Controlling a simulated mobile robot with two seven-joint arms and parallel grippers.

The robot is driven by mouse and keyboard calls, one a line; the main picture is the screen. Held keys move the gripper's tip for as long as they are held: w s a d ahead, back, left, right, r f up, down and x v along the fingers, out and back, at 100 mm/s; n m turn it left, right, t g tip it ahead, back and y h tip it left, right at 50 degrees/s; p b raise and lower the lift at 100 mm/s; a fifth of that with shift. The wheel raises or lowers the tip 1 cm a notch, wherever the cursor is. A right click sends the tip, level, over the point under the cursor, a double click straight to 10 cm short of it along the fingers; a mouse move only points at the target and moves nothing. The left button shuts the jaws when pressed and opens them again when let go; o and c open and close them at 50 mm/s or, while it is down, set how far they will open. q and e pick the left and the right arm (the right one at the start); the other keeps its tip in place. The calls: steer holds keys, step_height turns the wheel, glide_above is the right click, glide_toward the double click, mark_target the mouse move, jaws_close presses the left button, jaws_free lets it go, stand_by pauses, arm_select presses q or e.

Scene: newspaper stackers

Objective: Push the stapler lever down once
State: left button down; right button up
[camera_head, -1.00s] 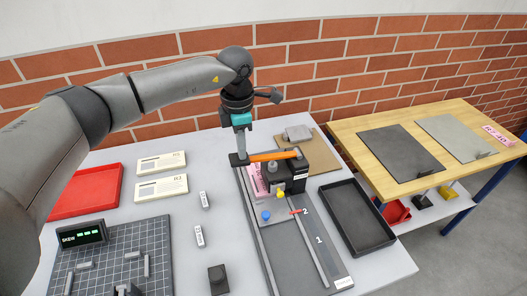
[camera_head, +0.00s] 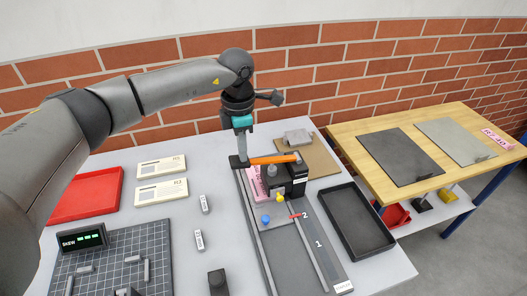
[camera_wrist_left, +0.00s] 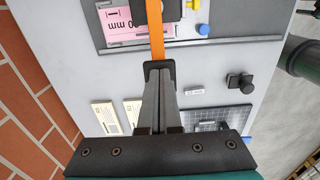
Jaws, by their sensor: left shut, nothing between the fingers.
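The stapler (camera_head: 294,187) is a black body on the long grey fixture on the white table. Its orange lever (camera_head: 272,160) lies nearly level across the top and ends at the left in a black pad (camera_head: 238,163). My left gripper (camera_head: 240,153) is shut and empty, pointing down with its fingertips at the pad. In the left wrist view the shut fingers (camera_wrist_left: 160,82) meet the pad, and the orange lever (camera_wrist_left: 155,28) runs on beyond it. I cannot tell if they press on it. A pink sheet (camera_head: 257,186) lies beside the stapler. My right gripper is not in view.
A black tray (camera_head: 389,247) is right of the fixture, and a red tray (camera_head: 88,217) is at the left. A gridded mat (camera_head: 152,244) lies at front left, with a display (camera_head: 82,240) reading SKEW. A wooden side table (camera_head: 345,130) stands at the right.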

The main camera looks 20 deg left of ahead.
arm_select(q)
step_height(320, 180, up, 8)
steer(key=p, duration=0.5)
steer(key=shift+r, duration=0.25)
steer(key=shift+s+f, duration=0.1)
stand_by(0.7)
